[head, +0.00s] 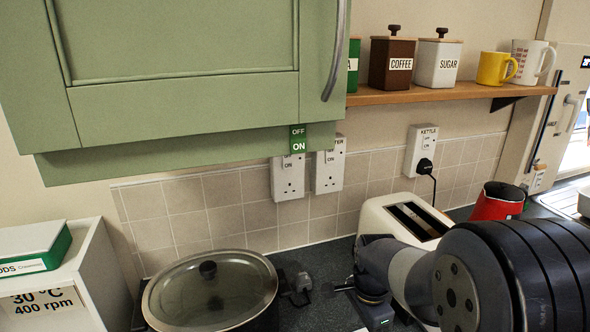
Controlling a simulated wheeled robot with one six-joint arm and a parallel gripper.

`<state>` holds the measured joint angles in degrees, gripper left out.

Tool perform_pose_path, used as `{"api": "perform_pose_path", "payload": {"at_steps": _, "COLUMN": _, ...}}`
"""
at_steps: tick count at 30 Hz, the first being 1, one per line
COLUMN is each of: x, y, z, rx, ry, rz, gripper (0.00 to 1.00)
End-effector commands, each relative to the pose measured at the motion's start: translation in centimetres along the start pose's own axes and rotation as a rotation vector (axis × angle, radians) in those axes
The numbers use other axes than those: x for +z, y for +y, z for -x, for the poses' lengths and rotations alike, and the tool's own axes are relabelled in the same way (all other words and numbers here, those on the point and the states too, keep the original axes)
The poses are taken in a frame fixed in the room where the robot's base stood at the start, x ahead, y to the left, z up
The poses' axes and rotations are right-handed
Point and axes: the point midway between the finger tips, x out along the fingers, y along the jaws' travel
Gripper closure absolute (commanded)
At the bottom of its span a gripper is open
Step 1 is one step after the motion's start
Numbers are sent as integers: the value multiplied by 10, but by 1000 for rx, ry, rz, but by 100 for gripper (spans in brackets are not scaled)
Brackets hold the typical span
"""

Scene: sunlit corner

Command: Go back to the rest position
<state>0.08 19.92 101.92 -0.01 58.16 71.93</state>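My arm reaches in from the lower right, its large black joint close to the camera. My gripper (341,289) is small and dark at the arm's far end, low over the dark worktop (318,262). It is between the lidded pot (211,290) on its left and the cream toaster (407,219) behind the arm. Its fingers are too small and dark to tell open from shut. I see no object in it. The arm covers part of the toaster's front.
A green wall cabinet (190,85) hangs low at upper left. A wooden shelf (440,94) holds canisters and mugs. A black plug (300,285) lies between pot and gripper. A red kettle (498,201) stands behind the arm. A white appliance (85,270) is at far left.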

Motion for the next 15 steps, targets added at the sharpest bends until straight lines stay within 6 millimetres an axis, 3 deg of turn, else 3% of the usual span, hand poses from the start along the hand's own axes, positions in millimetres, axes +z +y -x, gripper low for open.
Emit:
{"api": "perform_pose_path", "payload": {"at_steps": 6, "x": 0, "y": 1, "z": -46, "rx": 4, "ry": -1, "rz": 0, "gripper": 39}}
{"api": "perform_pose_path", "payload": {"at_steps": 15, "x": 0, "y": 0, "z": -11, "rx": -2, "ry": 1, "rz": 0, "gripper": 39}}
